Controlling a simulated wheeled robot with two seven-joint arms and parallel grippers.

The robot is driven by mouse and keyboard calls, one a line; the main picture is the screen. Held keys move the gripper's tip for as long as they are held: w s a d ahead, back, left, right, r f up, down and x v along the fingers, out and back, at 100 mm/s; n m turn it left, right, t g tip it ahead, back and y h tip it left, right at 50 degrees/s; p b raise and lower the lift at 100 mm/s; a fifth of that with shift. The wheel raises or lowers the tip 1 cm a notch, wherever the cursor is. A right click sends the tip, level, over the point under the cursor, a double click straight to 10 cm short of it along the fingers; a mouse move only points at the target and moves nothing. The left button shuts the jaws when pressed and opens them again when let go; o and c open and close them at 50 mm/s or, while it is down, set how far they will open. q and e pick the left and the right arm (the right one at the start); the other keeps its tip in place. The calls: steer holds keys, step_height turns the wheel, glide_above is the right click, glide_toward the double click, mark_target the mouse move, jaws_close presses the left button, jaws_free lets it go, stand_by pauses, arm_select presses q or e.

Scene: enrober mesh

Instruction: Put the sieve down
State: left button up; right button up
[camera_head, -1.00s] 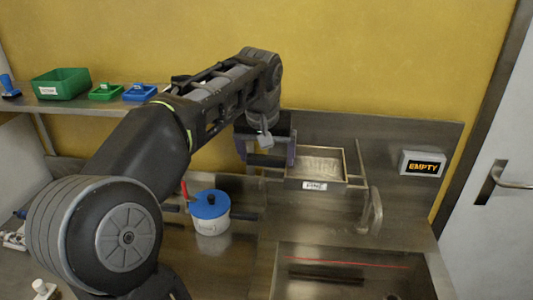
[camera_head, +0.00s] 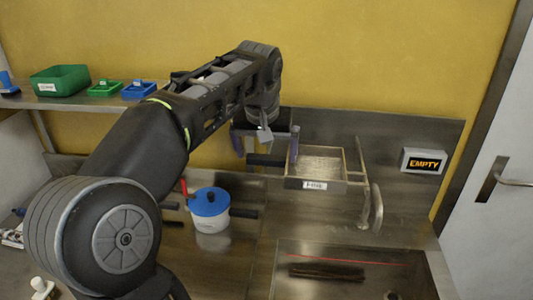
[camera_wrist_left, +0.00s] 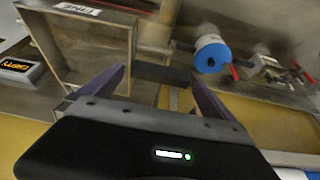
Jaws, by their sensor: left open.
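The sieve (camera_head: 317,180) is a rectangular metal-framed tray labelled "FINE", with a dark handle (camera_head: 265,160) pointing left. It is at the back of the counter beside the sink, and looks roughly level. My left gripper (camera_head: 266,142) is open at the handle, one finger on each side. In the left wrist view the sieve frame (camera_wrist_left: 62,62) is at upper left and the handle (camera_wrist_left: 160,73) lies between the spread fingers of my gripper (camera_wrist_left: 157,80). I cannot tell whether a finger touches the sieve. What supports the sieve underneath is hidden. My right gripper is out of view.
A white pot with a blue lid (camera_head: 209,203) stands left of the sink (camera_head: 350,255). A curved tap (camera_head: 376,208) is close to the sieve's right. An "EMPTY" display (camera_head: 424,161) is on the right. Green and blue bins (camera_head: 60,82) line the shelf.

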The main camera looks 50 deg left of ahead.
arm_select(q)
steer(key=v, duration=0.6)
steer(key=shift+r+p, duration=0.4)
steer(key=shift+s+d, duration=0.1)
steer(key=shift+d, duration=0.05)
